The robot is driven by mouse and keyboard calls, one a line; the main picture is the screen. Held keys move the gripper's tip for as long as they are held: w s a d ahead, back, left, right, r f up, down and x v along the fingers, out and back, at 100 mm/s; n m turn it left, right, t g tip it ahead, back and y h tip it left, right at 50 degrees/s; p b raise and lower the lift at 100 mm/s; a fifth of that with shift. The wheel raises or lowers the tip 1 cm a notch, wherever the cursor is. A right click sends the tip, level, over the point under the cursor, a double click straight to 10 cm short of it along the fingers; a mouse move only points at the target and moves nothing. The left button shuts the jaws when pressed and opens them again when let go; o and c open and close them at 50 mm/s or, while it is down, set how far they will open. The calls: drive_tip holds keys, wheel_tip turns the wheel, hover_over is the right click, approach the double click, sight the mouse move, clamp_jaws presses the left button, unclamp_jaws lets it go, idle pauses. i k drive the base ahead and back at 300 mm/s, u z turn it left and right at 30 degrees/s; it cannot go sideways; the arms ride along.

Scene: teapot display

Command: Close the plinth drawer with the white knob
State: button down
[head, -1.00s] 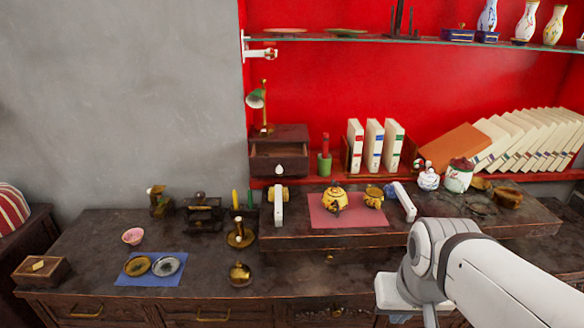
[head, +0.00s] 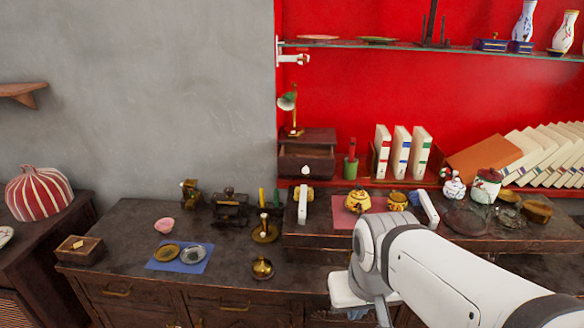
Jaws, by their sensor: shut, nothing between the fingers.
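The dark wooden plinth (head: 318,134) stands on the red shelf by the wall corner, with a lamp on top. Its drawer (head: 312,165) is pulled out towards me, and its dark hollow shows behind the front. The white knob (head: 305,170) hangs on the middle of the drawer front. Part of my arm reaches in from the lower right, well to the right of the drawer and nearer to me. My gripper is not seen in the frame.
Below are two white upright pieces (head: 302,207) (head: 428,207), a teapot (head: 357,201) and brass items (head: 263,268). A glass shelf (head: 400,45) hangs above.

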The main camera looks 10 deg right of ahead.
sight(310, 159)
drive_tip(key=z, duration=0.05)
drive_tip(key=i, duration=1)
drive_tip(key=u, duration=0.05)
